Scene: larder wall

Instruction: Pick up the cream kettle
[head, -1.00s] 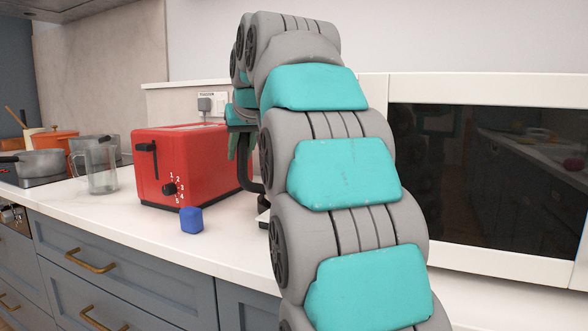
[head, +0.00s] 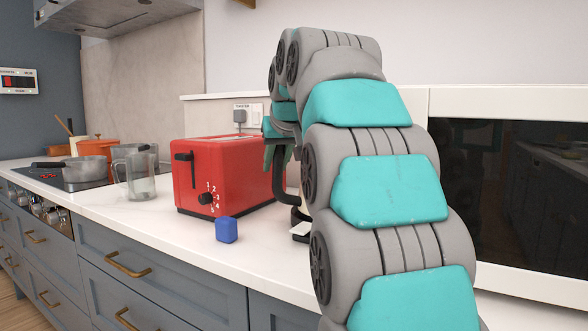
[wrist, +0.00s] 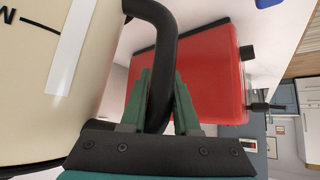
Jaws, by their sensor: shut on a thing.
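The cream kettle (wrist: 40,80) fills the left of the wrist view, with dark lettering and a pale strip on its side. Its black handle (wrist: 162,60) runs down between the green fingers of my gripper (wrist: 160,100), which are shut on it. In the head view my gripper (head: 279,150) is beside the black handle (head: 280,180), right of the toaster. Most of the kettle is hidden there behind my arm; only a bit of its base area shows low beside the arm.
A red toaster (head: 225,175) stands close left of the kettle, and also shows in the wrist view (wrist: 200,70). A blue block (head: 226,230) lies before it. A glass jug (head: 140,176) and pots (head: 88,168) are farther left. A microwave (head: 520,190) is at right.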

